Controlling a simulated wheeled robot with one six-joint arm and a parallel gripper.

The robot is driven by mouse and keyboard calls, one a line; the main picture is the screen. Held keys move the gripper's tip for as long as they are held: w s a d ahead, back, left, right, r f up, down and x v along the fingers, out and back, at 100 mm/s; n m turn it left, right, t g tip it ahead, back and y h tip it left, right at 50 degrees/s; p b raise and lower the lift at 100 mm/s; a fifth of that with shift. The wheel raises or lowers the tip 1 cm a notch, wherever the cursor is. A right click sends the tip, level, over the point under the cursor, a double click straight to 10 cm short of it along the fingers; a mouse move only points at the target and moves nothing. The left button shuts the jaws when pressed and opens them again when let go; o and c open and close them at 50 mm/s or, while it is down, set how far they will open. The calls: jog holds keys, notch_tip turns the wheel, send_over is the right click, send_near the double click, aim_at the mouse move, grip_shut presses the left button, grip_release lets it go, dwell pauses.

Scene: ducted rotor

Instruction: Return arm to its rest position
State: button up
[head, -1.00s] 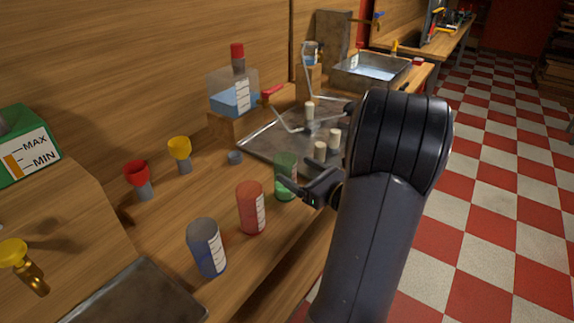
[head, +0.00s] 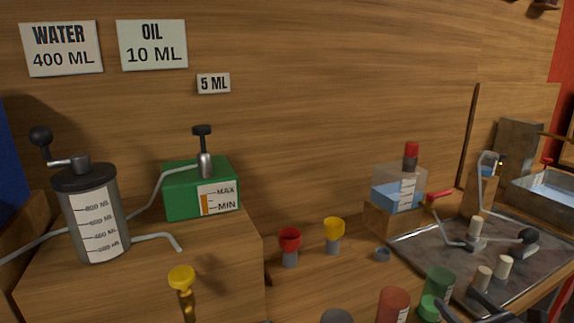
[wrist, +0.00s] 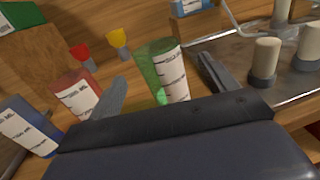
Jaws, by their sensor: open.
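My gripper (wrist: 163,67) is open in the wrist view, one finger on each side of the picture's middle. The green measuring cup (wrist: 160,72) shows between the fingers; I cannot tell how far in front it stands or whether they touch. In the head view, only dark parts of my gripper (head: 478,308) show at the bottom right edge, beside the green cup (head: 437,292). The rest of my arm is out of the head view. A red measuring cup (wrist: 74,93) and a blue one (wrist: 27,127) stand left of the green cup.
A metal tray (head: 432,251) with several pale pegs lies to the right. A bottle of blue liquid (head: 397,190) stands on a block behind. Red (head: 289,247) and yellow (head: 333,235) funnels, a green box (head: 181,196) and a cranked grey container (head: 95,220) are further left.

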aim_at(437, 271)
jog(key=w, duration=0.2)
jog(key=w+a, duration=0.1)
jog(key=w, duration=0.5)
jog(key=shift+w+a, duration=0.2)
jog(key=shift+a, duration=0.1)
jog(key=shift+w+r, duration=0.1)
jog(key=shift+w, duration=0.25)
jog(key=shift+s+r+p, duration=0.15)
jog(key=shift+r+p, duration=0.15)
jog(key=shift+p, duration=0.2)
jog(key=shift+f, duration=0.1)
